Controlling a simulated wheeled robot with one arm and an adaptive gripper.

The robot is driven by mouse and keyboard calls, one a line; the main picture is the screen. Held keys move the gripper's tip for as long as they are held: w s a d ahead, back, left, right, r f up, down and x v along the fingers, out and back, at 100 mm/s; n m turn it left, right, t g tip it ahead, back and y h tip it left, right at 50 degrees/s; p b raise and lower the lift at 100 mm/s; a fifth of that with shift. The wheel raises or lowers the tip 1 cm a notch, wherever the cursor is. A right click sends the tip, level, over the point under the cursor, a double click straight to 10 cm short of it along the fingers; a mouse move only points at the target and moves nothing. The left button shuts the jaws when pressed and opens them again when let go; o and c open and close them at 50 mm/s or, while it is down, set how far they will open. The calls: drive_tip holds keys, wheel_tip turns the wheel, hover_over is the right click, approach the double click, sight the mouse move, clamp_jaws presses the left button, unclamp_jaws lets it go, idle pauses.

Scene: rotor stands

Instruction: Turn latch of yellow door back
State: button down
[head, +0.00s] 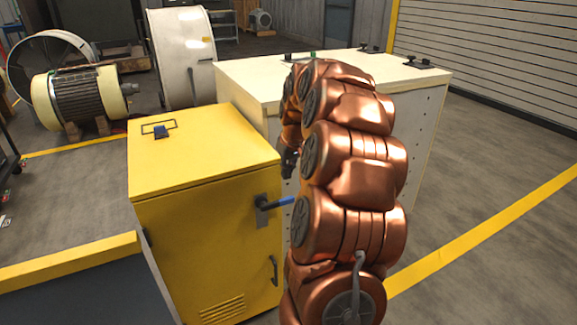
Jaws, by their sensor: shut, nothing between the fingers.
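The yellow door (215,255) is the front of a yellow cabinet at the left centre and looks closed. Its latch (263,210) is a dark plate near the door's upper right edge. The latch's blue handle (280,202) points right, roughly level, and its right end meets my arm's outline in the picture. My gripper (287,165) is small and dark. It is above the latch in the picture, near the cabinet's right top edge, shut and empty. It appears apart from the latch. My copper arm hides what lies right of the handle.
A dark pull handle (273,270) sits lower on the door, above vent slots (222,308). A small blue-handled fitting (161,131) is on the cabinet top. A large cream cabinet (425,105) stands behind my arm. Floor at the right (500,150) is clear.

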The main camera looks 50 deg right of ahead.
sight(285, 199)
drive_tip(key=x, duration=0.5)
drive_tip(key=s+x, duration=0.1)
drive_tip(key=x, duration=0.2)
drive_tip(key=shift+a+f, duration=0.15)
drive_tip(key=shift+f, duration=0.3)
drive_tip(key=shift+w+y, duration=0.1)
drive_tip(key=shift+y, duration=0.2)
drive_tip(key=shift+f, duration=0.15)
